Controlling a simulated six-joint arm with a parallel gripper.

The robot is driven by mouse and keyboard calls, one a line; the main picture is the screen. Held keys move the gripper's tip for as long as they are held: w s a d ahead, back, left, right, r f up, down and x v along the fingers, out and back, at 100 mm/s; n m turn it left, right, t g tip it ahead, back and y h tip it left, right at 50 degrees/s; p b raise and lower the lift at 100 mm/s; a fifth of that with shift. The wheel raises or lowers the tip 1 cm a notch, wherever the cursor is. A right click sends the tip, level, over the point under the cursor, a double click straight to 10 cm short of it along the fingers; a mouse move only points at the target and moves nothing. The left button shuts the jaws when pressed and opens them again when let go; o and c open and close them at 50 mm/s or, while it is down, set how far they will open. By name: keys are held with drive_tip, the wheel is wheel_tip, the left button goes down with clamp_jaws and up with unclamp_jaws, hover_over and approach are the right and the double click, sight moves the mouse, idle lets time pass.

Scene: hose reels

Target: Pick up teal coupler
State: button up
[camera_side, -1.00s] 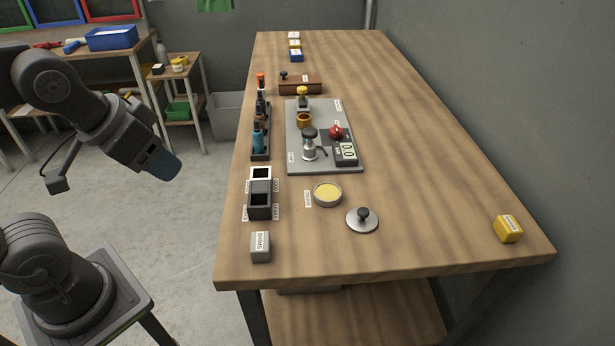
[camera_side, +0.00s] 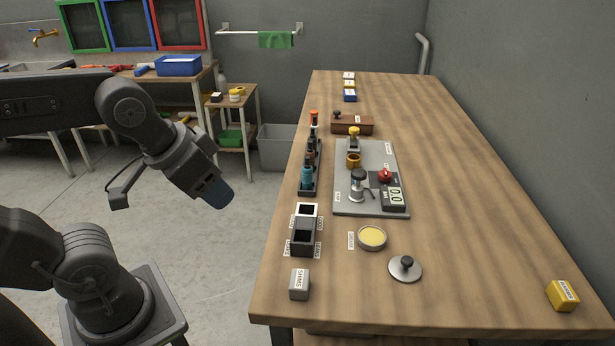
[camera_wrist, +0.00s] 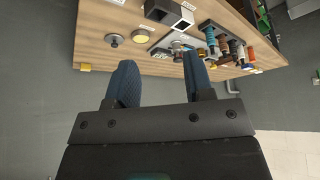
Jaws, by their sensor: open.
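The teal coupler (camera_side: 307,176) stands upright at the near end of a dark rack (camera_side: 316,190) on the left side of the wooden table. It also shows in the wrist view as a teal ribbed piece (camera_wrist: 211,38), beyond my fingers. My gripper (camera_side: 221,196) is to the left of the table in the side view, apart from the coupler and pointing down to the right. In the wrist view my gripper (camera_wrist: 158,80) shows two blue ribbed fingers set apart with nothing between them.
Square bins (camera_side: 303,236), a grey block (camera_side: 299,284), a yellow dish (camera_side: 372,237) and a knobbed lid (camera_side: 405,269) are nearer. The table's right side is mostly clear.

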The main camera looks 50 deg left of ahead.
sight(306, 160)
drive_tip(key=shift+c, duration=0.2)
drive_tip(key=w+a+f+m+g+y, duration=0.1)
drive_tip(key=a+f+m+g+y, duration=0.1)
drive_tip(key=a+f+m+y, duration=0.35)
drive_tip(key=w+a+f+m+g+y, duration=0.1)
drive_tip(key=a+f+m+y, duration=0.2)
drive_tip(key=a+m+y, duration=0.5)
drive_tip(key=w+d+f+m+t+h, duration=0.3)
drive_tip(key=w+m+t, duration=0.4)
drive_tip(key=w+m, duration=0.15)
drive_tip(key=w+d+f+m+t+h, duration=0.2)
drive_tip(key=w+d+m+t+h, duration=0.15)
drive_tip(key=w+m+t, duration=0.55)
drive_tip(key=w+a, duration=0.1)
drive_tip(key=w, duration=0.1)
drive_tip(key=w+a+g, duration=0.2)
drive_tip(key=w+a, duration=0.1)
drive_tip(key=shift+w+m, duration=0.3)
drive_tip(key=shift+w, duration=0.05)
drive_tip(key=shift+a+f+x, duration=0.15)
drive_tip(key=shift+x, duration=1.25)
drive_tip(key=shift+a+f+x, duration=0.1)
drive_tip(key=shift+x, duration=1.3)
drive_tip(key=shift+s, duration=0.15)
clamp_jaws()
